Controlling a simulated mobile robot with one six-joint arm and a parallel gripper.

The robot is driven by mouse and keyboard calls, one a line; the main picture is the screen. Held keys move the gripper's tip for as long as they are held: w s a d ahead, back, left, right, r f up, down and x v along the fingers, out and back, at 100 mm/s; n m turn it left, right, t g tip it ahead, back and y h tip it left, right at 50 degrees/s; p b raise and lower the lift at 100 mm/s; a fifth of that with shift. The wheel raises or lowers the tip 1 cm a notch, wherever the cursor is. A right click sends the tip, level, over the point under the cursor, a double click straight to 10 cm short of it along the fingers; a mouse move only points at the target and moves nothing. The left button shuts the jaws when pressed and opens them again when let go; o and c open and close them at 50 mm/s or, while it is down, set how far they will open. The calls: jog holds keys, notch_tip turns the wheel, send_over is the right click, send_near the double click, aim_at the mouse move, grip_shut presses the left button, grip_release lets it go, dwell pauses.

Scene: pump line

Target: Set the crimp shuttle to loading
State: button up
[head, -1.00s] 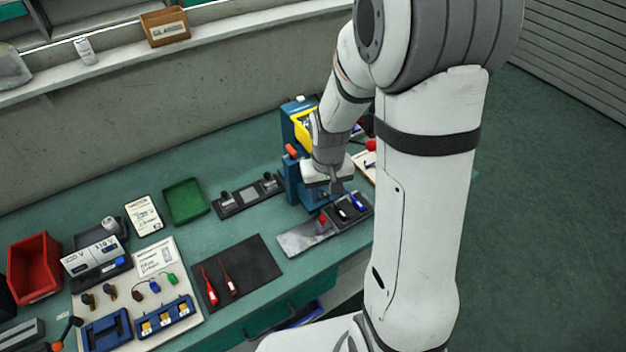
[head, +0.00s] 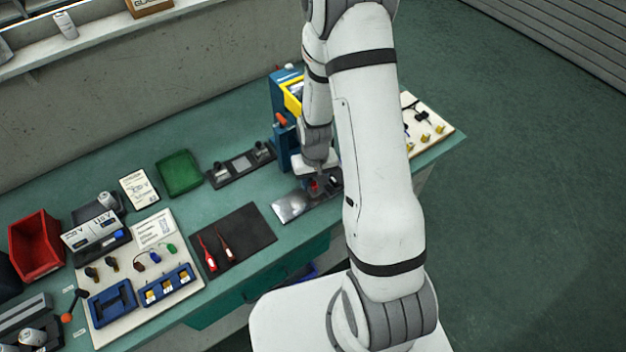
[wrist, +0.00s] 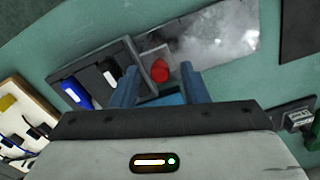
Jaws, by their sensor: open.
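The crimp press (head: 284,120) is a blue upright machine with a yellow part, partly hidden by my arm. At its foot lies a low rail with a bare metal plate (head: 289,206) and a small red knob (head: 314,187). In the wrist view the red knob (wrist: 160,71) stands on a grey block beside the metal plate (wrist: 215,45). My gripper (head: 319,172) hides part of the rail.
A dark mat (head: 240,238) with red-handled tools lies left of the rail. A dark fixture (head: 240,165) and a green tray (head: 179,173) are further back. A white board (head: 425,125) with connectors lies on the right. Bare bench shows between them.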

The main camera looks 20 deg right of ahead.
jog(key=shift+f, duration=0.15)
grip_shut()
dwell(0.4)
